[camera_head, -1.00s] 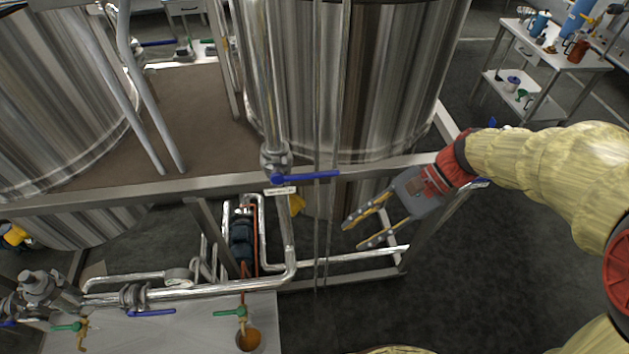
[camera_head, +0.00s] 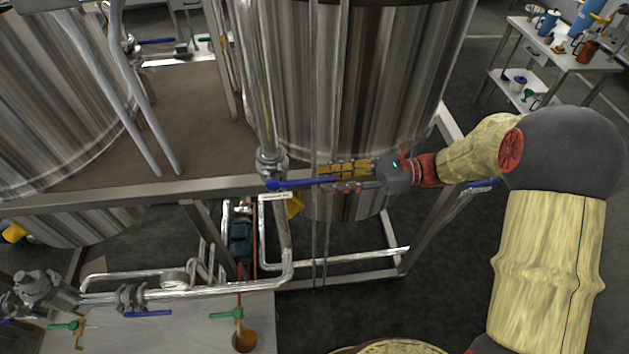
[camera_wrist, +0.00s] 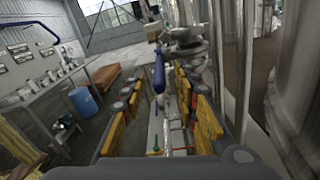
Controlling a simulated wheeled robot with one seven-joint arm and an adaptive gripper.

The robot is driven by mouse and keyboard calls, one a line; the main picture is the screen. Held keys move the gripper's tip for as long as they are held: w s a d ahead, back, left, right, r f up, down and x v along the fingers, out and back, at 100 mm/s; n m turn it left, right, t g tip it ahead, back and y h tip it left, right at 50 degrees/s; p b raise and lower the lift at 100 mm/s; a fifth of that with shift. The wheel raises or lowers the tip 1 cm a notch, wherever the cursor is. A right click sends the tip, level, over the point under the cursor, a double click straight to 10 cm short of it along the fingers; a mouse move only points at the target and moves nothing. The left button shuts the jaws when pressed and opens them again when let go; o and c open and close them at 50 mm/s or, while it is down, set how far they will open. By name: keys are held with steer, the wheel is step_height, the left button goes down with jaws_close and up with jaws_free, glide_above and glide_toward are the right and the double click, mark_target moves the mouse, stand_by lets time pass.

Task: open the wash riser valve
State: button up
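A valve with a long blue lever (camera_head: 295,184) sits on the vertical steel pipe in front of the middle tank. Its lever points right, across the pipe, and a small white tag (camera_head: 275,196) below is too small to read. My gripper (camera_head: 322,178) is at the lever's free end, coming from the right. In the wrist view the blue lever (camera_wrist: 159,76) shows between the two yellow-padded fingers of my gripper (camera_wrist: 163,95), with gaps on both sides. The fingers are open around the lever end; I cannot tell whether either touches it.
Thin vertical pipes (camera_head: 328,230) run close by my gripper. The steel tank (camera_head: 290,80) stands just behind, and a frame rail (camera_head: 130,195) runs at the valve's height. Other blue (camera_head: 147,314) and green-handled valves sit lower left. A bench (camera_head: 570,60) stands far right.

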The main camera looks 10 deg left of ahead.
mark_target(315, 179)
steer(key=shift+x, duration=2)
steer(key=shift+c, duration=0.3)
jaws_close()
